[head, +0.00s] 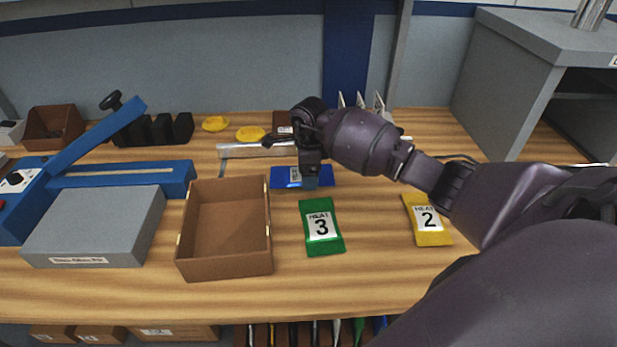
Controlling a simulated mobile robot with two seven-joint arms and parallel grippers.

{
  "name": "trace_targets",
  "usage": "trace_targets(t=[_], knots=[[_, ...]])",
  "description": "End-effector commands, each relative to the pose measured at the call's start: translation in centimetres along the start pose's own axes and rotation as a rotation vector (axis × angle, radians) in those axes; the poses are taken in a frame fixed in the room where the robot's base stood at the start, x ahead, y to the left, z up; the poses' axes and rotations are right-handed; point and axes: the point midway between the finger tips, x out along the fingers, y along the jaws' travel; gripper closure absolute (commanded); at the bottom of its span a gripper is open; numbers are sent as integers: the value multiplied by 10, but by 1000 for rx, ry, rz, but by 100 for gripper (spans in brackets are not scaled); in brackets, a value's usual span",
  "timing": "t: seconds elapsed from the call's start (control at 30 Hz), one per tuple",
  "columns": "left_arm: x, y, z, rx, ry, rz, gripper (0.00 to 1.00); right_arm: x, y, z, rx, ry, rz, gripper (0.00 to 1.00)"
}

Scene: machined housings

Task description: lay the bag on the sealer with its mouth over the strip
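The blue sealer (178,180) stands at the left with its arm (90,143) raised at a slant. A pale strip (125,172) runs along its bed. A grey block (95,222) sits against its front. Three bags lie on the table: a green one (333,245) marked HEAT 3, a yellow one (434,239) marked HEAT 2, and a blue one (283,183) whose label is partly hidden. My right gripper (310,184) points down at the blue bag and covers part of it. Its fingers are too small and dark to tell whether they grip. My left gripper is out of view.
An empty brown box (228,228) stands between the sealer and the bags. Behind are black blocks (162,129), yellow pieces (250,133) and a metal bar (258,150). A grey cabinet (510,75) rises at the back right. The front table edge is clear.

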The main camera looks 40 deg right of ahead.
Motion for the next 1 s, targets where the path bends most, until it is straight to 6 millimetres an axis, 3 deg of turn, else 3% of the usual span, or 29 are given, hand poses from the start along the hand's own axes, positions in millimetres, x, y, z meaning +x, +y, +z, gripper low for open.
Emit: trace_targets(t=[0.13,0.57,0.6,0.67,1.0], knots=[[1,0,3,0,-4,0,36,21,1,0,1,1,4,42],[2,1,6,0,-7,1,36,26,0,0,0,1,1,42],[2,0,5,0,-6,0,36,26,0,0,0,1,1,11],[2,0,4,0,-6,1,36,25,0,0,0,1,1,1],[0,0,-1,0,2,0,36,19,0,0,-1,0,0,0]])
